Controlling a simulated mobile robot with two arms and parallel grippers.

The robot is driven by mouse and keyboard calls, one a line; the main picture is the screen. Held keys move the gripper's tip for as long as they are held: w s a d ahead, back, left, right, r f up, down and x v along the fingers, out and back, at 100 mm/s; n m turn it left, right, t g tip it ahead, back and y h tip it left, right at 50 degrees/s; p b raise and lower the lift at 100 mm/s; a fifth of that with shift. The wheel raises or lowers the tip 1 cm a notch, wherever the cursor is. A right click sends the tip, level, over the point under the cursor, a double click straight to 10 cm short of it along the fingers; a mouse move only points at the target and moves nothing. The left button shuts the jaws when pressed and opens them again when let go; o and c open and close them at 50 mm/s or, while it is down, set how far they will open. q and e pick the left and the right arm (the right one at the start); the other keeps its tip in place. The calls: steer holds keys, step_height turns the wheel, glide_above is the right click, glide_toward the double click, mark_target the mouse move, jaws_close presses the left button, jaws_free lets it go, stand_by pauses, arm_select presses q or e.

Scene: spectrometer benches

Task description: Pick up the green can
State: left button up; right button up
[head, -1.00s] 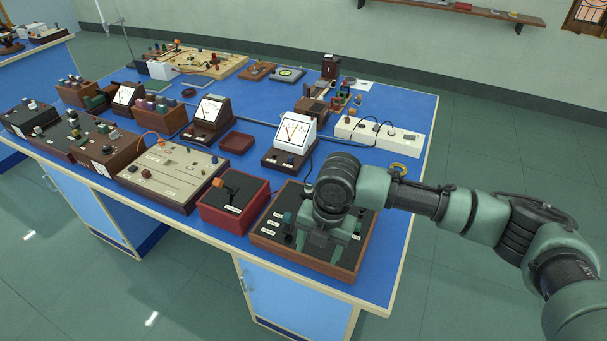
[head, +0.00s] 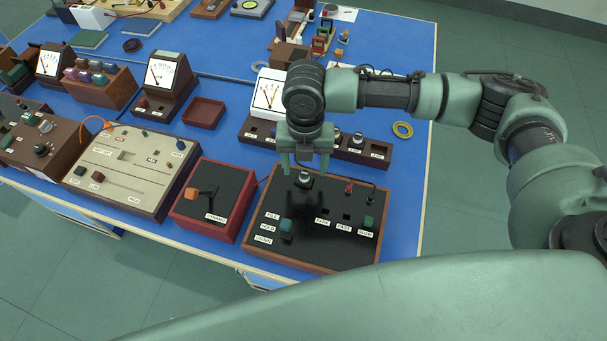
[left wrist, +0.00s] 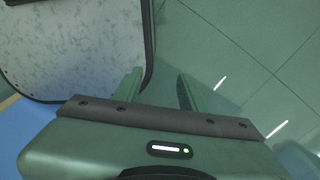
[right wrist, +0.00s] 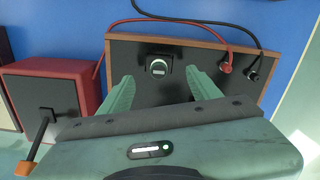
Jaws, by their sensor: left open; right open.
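I cannot make out a green can in any view. My right gripper (head: 304,168) is open over the back part of a black control box with a wooden rim (head: 262,208). In the right wrist view its two fingers (right wrist: 160,80) stand either side of a round silver-and-black knob (right wrist: 158,67). Nothing is held, and I cannot tell whether the fingers touch the box. A small green knob (head: 368,221) sits on the box's right side. My left gripper (left wrist: 158,78) is open and empty above the tiled floor, and does not show in the head view.
A red box with an orange-tipped lever (head: 208,205) stands left of the control box. A beige panel (head: 133,170), meters (head: 166,75) and a red tray (head: 203,112) stand further left.

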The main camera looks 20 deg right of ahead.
mark_target(304, 173)
step_height(304, 173, down, 3)
steer(key=shift+w+d+r+p, duration=0.1)
steer(key=shift+w+r+p, duration=0.1)
steer(key=shift+p, duration=0.3)
step_height(304, 173, down, 2)
steer(key=shift+w+f, duration=0.1)
steer(key=shift+f, duration=0.1)
arm_select(q)
steer(key=shift+w+d+r, duration=0.1)
steer(key=shift+w+r, duration=0.7)
steer(key=shift+w, duration=0.15)
arm_select(e)
steer(key=c, duration=1.4)
steer(key=shift+o, duration=0.2)
steer(key=shift+r, duration=0.1)
